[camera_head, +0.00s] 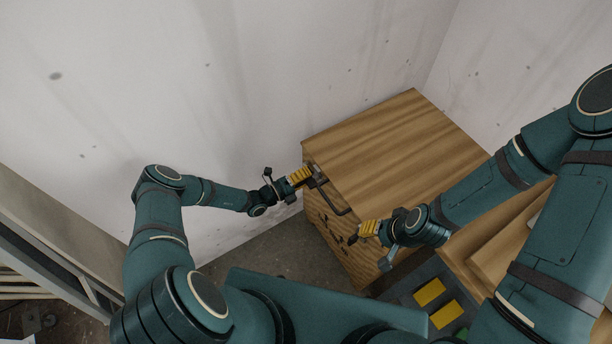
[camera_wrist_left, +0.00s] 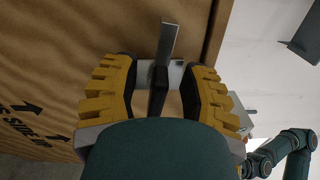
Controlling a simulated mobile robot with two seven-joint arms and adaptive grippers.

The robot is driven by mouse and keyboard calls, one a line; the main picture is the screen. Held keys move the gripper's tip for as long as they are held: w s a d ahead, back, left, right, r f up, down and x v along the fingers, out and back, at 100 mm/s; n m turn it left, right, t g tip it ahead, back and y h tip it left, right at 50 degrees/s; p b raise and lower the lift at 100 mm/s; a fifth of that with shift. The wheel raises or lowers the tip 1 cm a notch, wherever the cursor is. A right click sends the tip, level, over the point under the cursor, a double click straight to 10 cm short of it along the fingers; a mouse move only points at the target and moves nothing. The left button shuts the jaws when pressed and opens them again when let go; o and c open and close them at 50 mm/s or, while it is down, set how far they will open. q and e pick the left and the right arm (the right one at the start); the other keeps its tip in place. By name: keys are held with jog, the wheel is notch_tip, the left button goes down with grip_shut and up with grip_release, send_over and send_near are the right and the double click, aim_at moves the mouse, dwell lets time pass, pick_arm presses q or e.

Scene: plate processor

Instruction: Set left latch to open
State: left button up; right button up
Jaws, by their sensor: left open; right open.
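The left latch is a grey metal plate with an upright lever (camera_wrist_left: 168,42), on the crate near its edge in the left wrist view. My left gripper (camera_wrist_left: 160,78) is open, with one yellow finger on each side of the latch; contact cannot be told. In the head view my left gripper (camera_head: 312,174) is at the upper front corner of the wooden crate (camera_head: 400,140), and the latch is hard to make out there. My right gripper (camera_head: 354,231) is open and empty-looking in front of the same crate, further right.
Dark printed arrows (camera_wrist_left: 35,108) mark the crate's side. White walls stand behind and to the right. Floor is free left of the crate.

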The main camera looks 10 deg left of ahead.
pick_arm(q)
jog(key=v, duration=1.2)
jog(key=s+d+r+m+g+y, duration=0.1)
jog(key=s+d+r+m+g, duration=0.1)
jog(key=s+d+m+g, duration=0.6)
jog(key=s+d+r+m+g+y, duration=0.1)
jog(key=s+d+r+m+g, duration=0.15)
jog(key=m+g, duration=0.65)
notch_tip(320, 180, up, 10)
jog(key=s+d+m+t+y, duration=0.1)
jog(key=m+t+y, duration=0.5)
jog(key=m, duration=1.8)
jog(key=shift+s+m+y, duration=0.3)
jog(key=shift+s+y, duration=0.1)
jog(key=shift+s, duration=0.2)
jog(key=shift+d+f, duration=0.1)
jog(key=shift+f, duration=0.05)
